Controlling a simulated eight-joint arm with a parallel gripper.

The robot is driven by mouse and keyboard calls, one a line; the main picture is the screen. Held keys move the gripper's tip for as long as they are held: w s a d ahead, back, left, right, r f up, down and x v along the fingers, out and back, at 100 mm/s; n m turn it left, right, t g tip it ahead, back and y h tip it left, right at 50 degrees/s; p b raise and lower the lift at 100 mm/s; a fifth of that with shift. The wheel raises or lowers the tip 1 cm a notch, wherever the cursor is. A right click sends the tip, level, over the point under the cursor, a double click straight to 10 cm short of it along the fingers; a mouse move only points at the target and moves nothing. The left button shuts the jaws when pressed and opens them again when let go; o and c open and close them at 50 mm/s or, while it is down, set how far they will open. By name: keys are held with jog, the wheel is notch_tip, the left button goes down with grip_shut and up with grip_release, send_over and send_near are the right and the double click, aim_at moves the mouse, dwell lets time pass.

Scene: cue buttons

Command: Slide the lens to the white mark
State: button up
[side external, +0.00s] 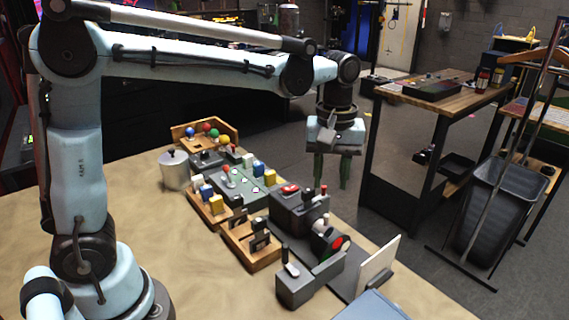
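My gripper (331,172) hangs in the air beyond the far right edge of the table in the picture, pointing down. Its two green fingers are apart, with nothing seen between them. A dark optical bench lies on the table below it, with a grey box bearing a red button (290,189) at its far end. A small white-and-black cylindrical piece (322,226) and a dark-rimmed red disc (338,243) stand close together on the bench; which is the lens I cannot tell. A white upright panel (377,268) stands at the near right end. No white mark can be made out.
Wooden trays with colored blocks (209,200), a grey panel with knobs (240,185) and a metal pot (174,170) sit further left. The tabletop's front left (180,265) is clear.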

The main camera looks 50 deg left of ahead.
aim_at(327, 215)
notch_tip(327, 215, down, 9)
jog(key=shift+r, duration=0.1)
dwell(0.3)
grip_shut()
dwell(0.4)
